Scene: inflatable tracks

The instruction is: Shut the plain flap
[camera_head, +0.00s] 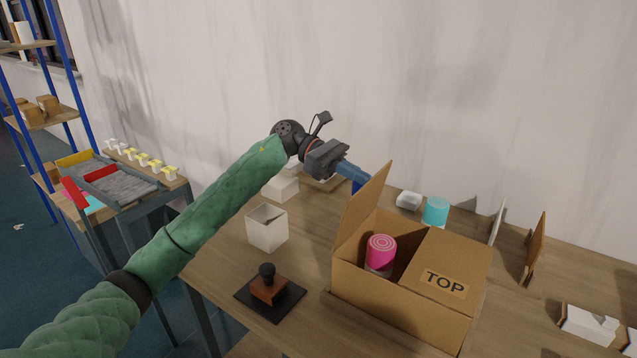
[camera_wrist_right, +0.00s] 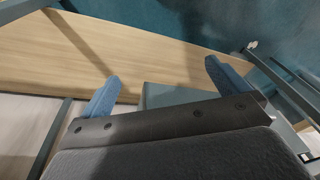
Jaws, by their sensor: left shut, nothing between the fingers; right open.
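A brown cardboard box (camera_head: 390,306) stands on the table with a pink can (camera_head: 381,250) inside it. The flap marked TOP (camera_head: 443,278) lies folded over the right part of the box. My right gripper (camera_wrist_right: 158,92) shows only in the right wrist view, open and empty, with the box out of that view.
A white open container (camera_head: 267,229) and a stamp on a dark pad (camera_head: 270,292) stand left of the box. Upright boards (camera_head: 533,248) and a white block (camera_head: 588,324) are to the right. A wooden surface (camera_wrist_right: 150,50) shows in the right wrist view.

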